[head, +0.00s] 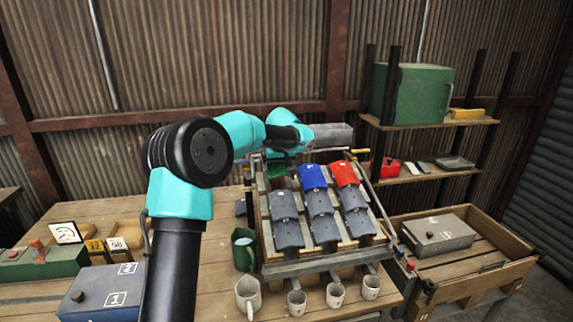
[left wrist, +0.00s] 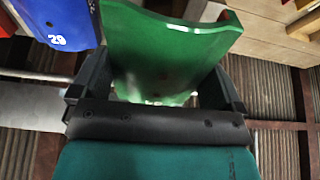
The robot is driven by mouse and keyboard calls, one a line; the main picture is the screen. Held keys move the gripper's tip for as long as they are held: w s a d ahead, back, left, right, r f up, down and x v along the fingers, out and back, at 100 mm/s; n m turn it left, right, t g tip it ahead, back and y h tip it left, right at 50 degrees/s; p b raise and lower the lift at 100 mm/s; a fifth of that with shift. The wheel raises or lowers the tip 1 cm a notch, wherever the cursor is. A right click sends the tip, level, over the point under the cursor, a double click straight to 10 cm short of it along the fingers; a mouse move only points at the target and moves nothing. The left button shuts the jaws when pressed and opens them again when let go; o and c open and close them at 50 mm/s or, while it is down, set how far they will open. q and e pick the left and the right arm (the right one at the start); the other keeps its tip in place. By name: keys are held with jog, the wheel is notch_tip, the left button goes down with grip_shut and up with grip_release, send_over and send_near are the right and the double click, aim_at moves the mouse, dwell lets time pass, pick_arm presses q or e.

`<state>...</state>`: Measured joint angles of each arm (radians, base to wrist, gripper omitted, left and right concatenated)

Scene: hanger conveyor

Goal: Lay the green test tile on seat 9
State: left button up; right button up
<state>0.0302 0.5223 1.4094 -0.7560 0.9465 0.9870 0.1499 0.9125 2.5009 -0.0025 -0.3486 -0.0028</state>
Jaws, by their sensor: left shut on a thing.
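A curved green tile (left wrist: 165,45) is held between the two dark fingers of my left gripper (left wrist: 158,82) in the left wrist view. In the head view the green tile (head: 277,170) shows at the far left corner of the sloped rack (head: 262,222), partly hidden by my left gripper (head: 280,154). A blue tile (head: 312,177) and a red tile (head: 343,174) lie beside it in the far row. The blue tile (left wrist: 55,22) carries the number 29 in the left wrist view. I cannot read any seat numbers, nor tell whether the green tile touches the rack. My right gripper is out of view.
Grey tiles (head: 324,228) cover the nearer rows. A green jug (head: 243,250) and several pale mugs (head: 297,302) stand left and in front of the rack. A wooden crate (head: 510,262) holding a grey box (head: 437,234) is at right. Shelves (head: 425,178) stand behind.

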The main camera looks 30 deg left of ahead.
pick_arm(q)
jog(key=shift+f, duration=0.1)
dwell(0.3)
notch_tip(320, 180, down, 6)
jog(key=w, duration=0.1)
jog(key=shift+a+f, duration=0.2)
jog(key=shift+a, duration=0.25)
dwell(0.3)
jog(key=o, duration=0.7)
jog(key=shift+r, duration=0.15)
jog(key=v, duration=1.7)
jog(key=shift+d, duration=0.1)
